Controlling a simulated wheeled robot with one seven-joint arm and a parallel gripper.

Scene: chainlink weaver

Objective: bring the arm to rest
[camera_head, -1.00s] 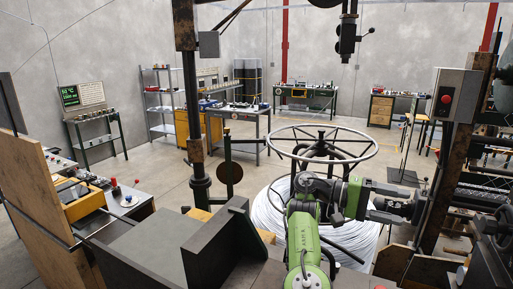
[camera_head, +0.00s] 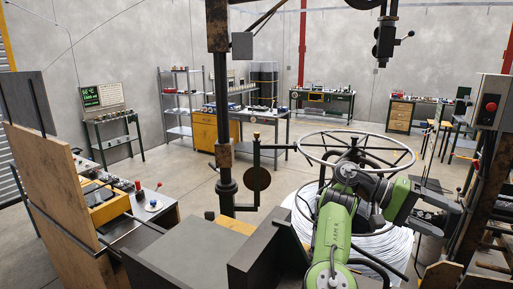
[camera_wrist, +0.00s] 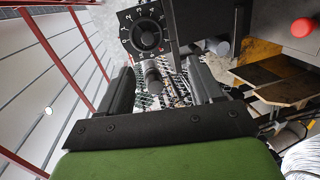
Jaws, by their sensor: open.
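My green and grey arm (camera_head: 332,232) is bent in front of the wire coil, with its forearm turned to the right. My gripper (camera_head: 450,215) is at the right of the head view, close to the rusty machine frame, and its fingertips are hard to make out there. In the wrist view my gripper (camera_wrist: 160,78) shows two dark fingers spread apart with nothing held between them. A black dial with numbers (camera_wrist: 146,35) and a short dark knob show beyond the fingers. I cannot tell whether the fingers touch anything.
A white wire coil (camera_head: 380,245) under a round metal wheel stands behind my arm. A rusty post (camera_head: 220,100) rises at centre left. A control box with a red button (camera_head: 490,108) is at right. A wooden panel (camera_head: 55,185) stands at left. Open floor lies beyond.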

